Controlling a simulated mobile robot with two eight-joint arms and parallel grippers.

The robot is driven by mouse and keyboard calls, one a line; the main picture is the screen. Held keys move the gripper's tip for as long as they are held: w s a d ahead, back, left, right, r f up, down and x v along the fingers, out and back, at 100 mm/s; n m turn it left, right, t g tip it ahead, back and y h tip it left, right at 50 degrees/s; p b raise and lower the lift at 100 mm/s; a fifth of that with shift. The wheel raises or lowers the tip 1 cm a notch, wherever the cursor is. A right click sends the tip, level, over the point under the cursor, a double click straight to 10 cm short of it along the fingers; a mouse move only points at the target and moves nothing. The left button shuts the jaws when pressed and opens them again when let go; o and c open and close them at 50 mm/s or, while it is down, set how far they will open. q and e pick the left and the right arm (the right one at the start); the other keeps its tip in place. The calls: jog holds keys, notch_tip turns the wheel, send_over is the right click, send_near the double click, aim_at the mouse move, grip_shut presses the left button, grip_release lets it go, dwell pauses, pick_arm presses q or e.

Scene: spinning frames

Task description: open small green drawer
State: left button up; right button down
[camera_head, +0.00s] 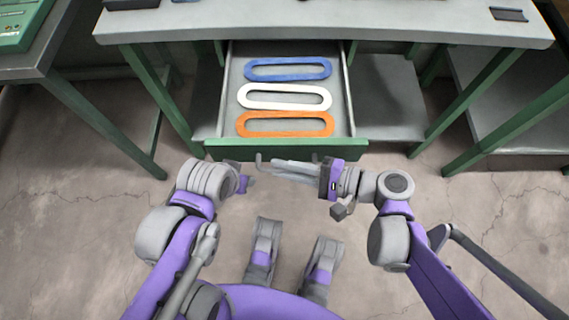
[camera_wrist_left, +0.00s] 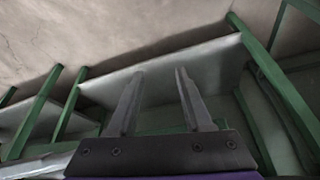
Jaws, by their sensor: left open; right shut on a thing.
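The small green drawer (camera_head: 285,149) is pulled out from under the grey table in the head view. Its green front faces me, and its handle (camera_head: 259,159) is a grey bar, mostly hidden by fingers. My right gripper (camera_head: 280,167) reaches in from the right and is shut on the handle. My left gripper (camera_head: 243,178) is just left of the handle, below the drawer front. In the left wrist view its two fingers (camera_wrist_left: 160,74) are apart with nothing between them.
A blue frame (camera_head: 288,61), a white frame (camera_head: 285,88) and an orange frame (camera_head: 285,116) lie in the drawer. The table (camera_head: 330,24) has green legs. Another workbench (camera_head: 40,65) stands at left. The concrete floor (camera_head: 480,205) is clear at right.

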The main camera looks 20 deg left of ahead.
dwell(0.3)
jog(key=c, duration=0.9)
grip_release()
jog(key=shift+d, duration=0.15)
jog(key=p+v, duration=0.1)
jog(key=v, duration=0.9)
jog(key=shift+d+r+p, duration=0.1)
jog(key=shift+d+p, duration=0.2)
jog(key=shift+p, duration=0.1)
jog(key=shift+s, duration=0.1)
